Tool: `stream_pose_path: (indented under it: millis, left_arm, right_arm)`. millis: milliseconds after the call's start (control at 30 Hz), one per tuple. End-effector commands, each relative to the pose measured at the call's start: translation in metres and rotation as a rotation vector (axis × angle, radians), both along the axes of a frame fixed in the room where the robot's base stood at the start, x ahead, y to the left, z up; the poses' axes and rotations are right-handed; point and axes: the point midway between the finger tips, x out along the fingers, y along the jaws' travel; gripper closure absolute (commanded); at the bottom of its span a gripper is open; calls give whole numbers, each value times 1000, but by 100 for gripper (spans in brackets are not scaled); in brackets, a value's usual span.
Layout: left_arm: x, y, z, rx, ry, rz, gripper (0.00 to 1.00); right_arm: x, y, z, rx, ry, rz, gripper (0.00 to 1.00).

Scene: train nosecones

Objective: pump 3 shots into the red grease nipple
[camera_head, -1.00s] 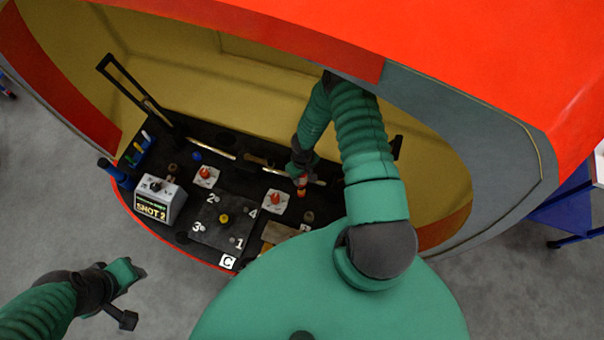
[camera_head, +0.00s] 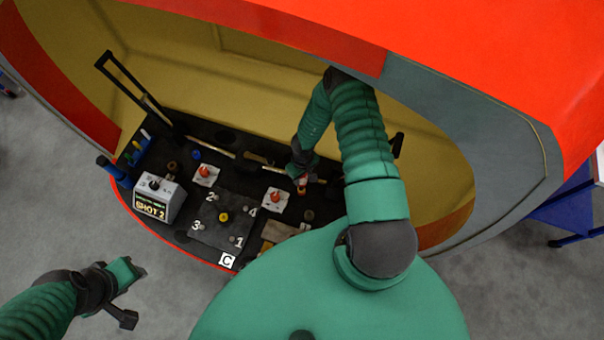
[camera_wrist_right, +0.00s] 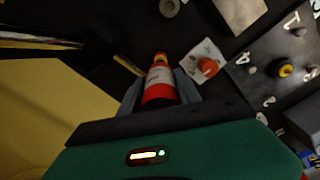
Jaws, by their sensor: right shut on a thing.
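My right gripper (camera_head: 301,182) is shut on a red tool with a white band and a yellow-orange tip (camera_wrist_right: 159,77), held over the black tray. In the right wrist view it sits between the two grey fingers. Two red-orange nipples on white plates, one at the left (camera_head: 204,171) and one nearer the gripper (camera_head: 275,198), stand on the tray. The nearer one (camera_wrist_right: 207,66) shows beside the held tool, apart from it.
The black tray (camera_head: 180,225) lies inside the red and yellow nosecone shell (camera_head: 240,80). It carries a plate numbered 1 to 4 with a yellow knob (camera_head: 223,217), a black-handled cart frame (camera_head: 122,80) and blue holders (camera_head: 112,170). The shell's rim curves close around my right arm.

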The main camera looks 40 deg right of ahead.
Motion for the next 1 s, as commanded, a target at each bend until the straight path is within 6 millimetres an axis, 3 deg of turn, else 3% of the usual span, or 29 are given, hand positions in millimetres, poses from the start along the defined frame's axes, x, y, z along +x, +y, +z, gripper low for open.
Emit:
stream_pose_path:
  millis: [667,1000]
  left_arm:
    - [0,0,-6,0,0,0,64]
    - [0,0,16,0,0,0,64]
  right_arm:
    - [0,0,-8,0,-1,-1,100]
    - [0,0,15,0,-1,0,100]
